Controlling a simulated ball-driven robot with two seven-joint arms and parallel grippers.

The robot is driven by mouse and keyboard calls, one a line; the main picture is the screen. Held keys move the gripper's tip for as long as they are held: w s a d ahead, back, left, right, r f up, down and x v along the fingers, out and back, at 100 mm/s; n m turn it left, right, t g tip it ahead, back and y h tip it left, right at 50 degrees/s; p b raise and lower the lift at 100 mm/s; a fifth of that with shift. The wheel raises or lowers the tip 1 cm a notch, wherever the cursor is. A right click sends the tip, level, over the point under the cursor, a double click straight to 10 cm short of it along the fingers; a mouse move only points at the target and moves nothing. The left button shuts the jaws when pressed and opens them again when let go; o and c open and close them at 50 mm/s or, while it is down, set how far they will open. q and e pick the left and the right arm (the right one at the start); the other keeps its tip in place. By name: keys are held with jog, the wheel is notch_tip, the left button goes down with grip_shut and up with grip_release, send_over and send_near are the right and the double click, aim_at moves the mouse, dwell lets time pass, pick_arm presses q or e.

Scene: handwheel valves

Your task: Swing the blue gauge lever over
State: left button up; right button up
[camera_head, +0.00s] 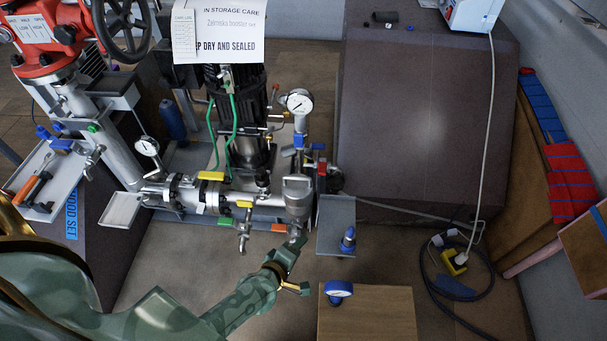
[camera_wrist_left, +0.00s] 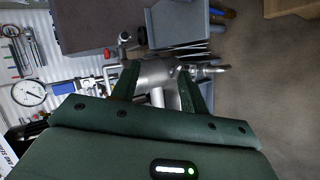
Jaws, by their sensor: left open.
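The blue gauge lever (camera_head: 300,141) sits on the stem just below a round white-faced gauge (camera_head: 299,101) in the head view. In the left wrist view the blue lever (camera_wrist_left: 63,88) is at the left, beside the gauge (camera_wrist_left: 28,92). My left gripper (camera_head: 297,241) is below the lever in the head view, by the lower end of a silver fitting (camera_head: 297,193). In the left wrist view its fingers (camera_wrist_left: 158,82) are apart, with the silver fitting showing between and beyond them. I cannot tell whether they touch it. The lever is outside the fingers.
Yellow (camera_head: 211,176), green (camera_head: 228,222) and red (camera_head: 279,227) handles are on the pipework nearby. A grey tray (camera_head: 336,215) is just right of the gripper. A cable (camera_head: 490,130) hangs at right.

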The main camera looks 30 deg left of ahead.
pick_arm(q)
jog(key=w+a+r+n+t+y+b, duration=0.35)
jog(key=w+r+n+b, duration=0.2)
jog(key=w+n, duration=0.5)
jog(key=n+y+b, duration=0.3)
jog(key=n+y, duration=0.1)
jog(key=n, duration=1)
send_near(298, 142)
jog(key=w, duration=0.1)
jog(key=shift+t, duration=0.35)
jog(key=x, duration=0.7)
jog(key=shift+w+a+f+b, duration=0.1)
jog(key=shift+a+f+b, duration=0.2)
jog(key=shift+b, duration=0.1)
jog(key=shift+w+a, duration=0.1)
jog(key=shift+w, duration=0.1)
jog(key=shift+r, duration=0.1)
pick_arm(e)
jog(key=w+d+f+n+h, duration=0.1)
jog(key=w+n, duration=0.1)
jog(key=w, duration=0.6)
jog(key=shift+w+d+f, duration=0.15)
jog(key=shift+w+d, duration=0.15)
pick_arm(q)
jog(key=shift+c, duration=0.4)
jog(key=c, duration=0.7)
